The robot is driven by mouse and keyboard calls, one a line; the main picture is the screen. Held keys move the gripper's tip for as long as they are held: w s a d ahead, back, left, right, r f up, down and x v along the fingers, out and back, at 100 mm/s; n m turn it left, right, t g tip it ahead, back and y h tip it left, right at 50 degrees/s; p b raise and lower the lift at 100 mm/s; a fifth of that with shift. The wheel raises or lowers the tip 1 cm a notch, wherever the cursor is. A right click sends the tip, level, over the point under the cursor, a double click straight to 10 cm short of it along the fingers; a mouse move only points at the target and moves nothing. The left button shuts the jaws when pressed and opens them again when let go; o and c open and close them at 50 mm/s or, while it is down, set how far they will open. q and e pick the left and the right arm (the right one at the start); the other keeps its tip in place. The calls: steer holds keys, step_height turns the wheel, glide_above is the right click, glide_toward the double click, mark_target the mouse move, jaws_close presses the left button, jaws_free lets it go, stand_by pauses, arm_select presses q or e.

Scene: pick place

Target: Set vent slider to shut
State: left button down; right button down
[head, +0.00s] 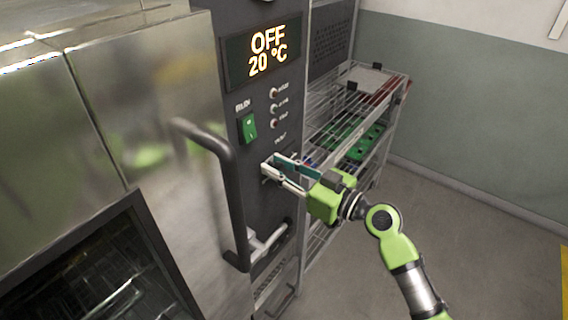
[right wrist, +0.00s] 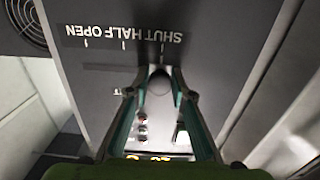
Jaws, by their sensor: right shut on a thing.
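The vent slider's dark round knob (right wrist: 160,82) sits between the fingertips of my right gripper (right wrist: 159,92) in the right wrist view. The scale SHUT, HALF, OPEN (right wrist: 123,34) appears upside down there, with SHUT at the right end. The knob lines up with the rightmost tick, the one at SHUT. In the head view my right gripper (head: 272,172) is shut on the knob at the dark control panel, and its fingers hide the knob. My left gripper is not in view.
Above the gripper are a display (head: 267,54) reading OFF 20 °C, a green switch (head: 248,127) and several small indicators. A large door handle (head: 225,190) stands out to the left. A wire rack (head: 350,120) stands behind at right; the floor at right is clear.

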steer(key=shift+s+a+f, duration=0.1)
steer(key=shift+s+a, duration=0.05)
steer(key=shift+a, duration=0.05)
steer(key=c, duration=1.8)
jaws_free()
steer(key=shift+c, duration=0.2)
steer(key=shift+d, duration=0.2)
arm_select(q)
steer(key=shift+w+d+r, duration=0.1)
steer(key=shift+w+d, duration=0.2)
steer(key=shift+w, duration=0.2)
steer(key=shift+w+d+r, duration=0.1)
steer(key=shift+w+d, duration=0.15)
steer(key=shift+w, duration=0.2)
arm_select(e)
steer(key=v, duration=1.1)
steer(key=shift+s+d, duration=0.3)
